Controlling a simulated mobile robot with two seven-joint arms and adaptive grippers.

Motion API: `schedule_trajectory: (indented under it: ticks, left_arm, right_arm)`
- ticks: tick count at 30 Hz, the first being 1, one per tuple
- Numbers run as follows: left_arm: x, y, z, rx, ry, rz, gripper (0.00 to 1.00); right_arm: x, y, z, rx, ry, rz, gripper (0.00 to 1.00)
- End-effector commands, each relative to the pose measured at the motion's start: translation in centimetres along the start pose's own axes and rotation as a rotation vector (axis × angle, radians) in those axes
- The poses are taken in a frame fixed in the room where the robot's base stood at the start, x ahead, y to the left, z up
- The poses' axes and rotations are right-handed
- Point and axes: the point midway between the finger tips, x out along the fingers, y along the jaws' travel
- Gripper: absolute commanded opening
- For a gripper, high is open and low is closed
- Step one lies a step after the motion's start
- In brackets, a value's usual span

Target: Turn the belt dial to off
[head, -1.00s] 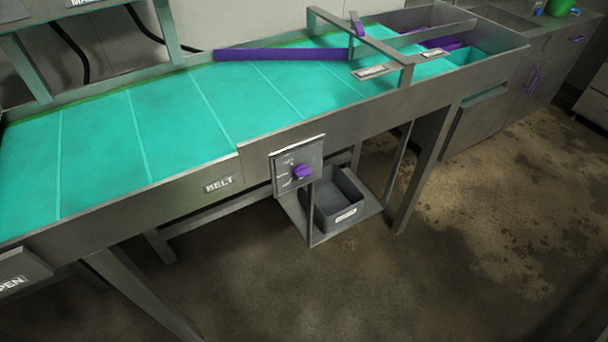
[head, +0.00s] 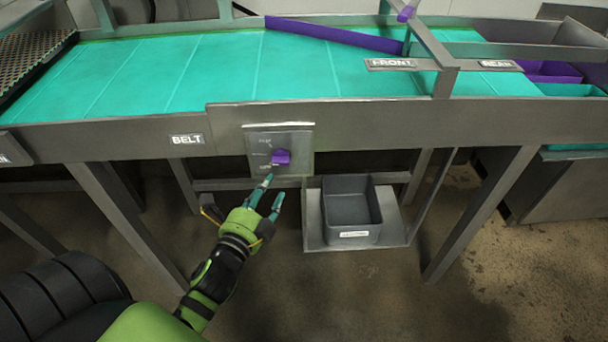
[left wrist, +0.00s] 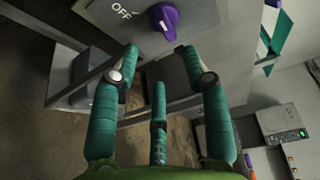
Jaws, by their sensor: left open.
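The belt dial is a purple knob (head: 281,157) on a grey plate (head: 304,140) on the front of the conveyor, right of the BELT label (head: 187,139). In the left wrist view the knob (left wrist: 163,19) is at the top, with the word OFF (left wrist: 122,13) to its left. My left gripper (head: 268,193) is open and empty, just below and slightly left of the knob in the head view. In the left wrist view its fingers (left wrist: 153,60) are spread below the knob, apparently not touching it. My right gripper is not in view.
The teal conveyor belt (head: 225,72) runs above the dial, with a purple diverter bar (head: 335,35) across it. A grey bin (head: 349,213) sits on a low shelf right of my gripper. Table legs (head: 480,215) stand either side.

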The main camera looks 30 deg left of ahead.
Motion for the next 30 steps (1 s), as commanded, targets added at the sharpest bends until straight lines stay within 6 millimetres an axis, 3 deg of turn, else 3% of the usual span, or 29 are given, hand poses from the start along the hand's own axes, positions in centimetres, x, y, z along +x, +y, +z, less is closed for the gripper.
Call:
schedule_trajectory:
  ticks: [5,15,27,30]
  left_arm:
    - [1.3,-1.0,0.2,0.021,-0.002,-0.020,0.46]
    - [6.1,-1.0,0.1,0.016,-0.001,-0.018,0.46]
    - [7.0,-0.8,0.1,0.015,-0.001,-0.015,0.46]
    - [7.0,-0.8,0.1,0.015,-0.001,-0.015,0.06]
  right_arm:
    - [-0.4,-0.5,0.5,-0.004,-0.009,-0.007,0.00]
    - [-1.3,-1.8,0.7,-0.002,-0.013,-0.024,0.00]
    - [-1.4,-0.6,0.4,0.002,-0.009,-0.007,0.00]
    - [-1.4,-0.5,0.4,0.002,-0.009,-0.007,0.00]
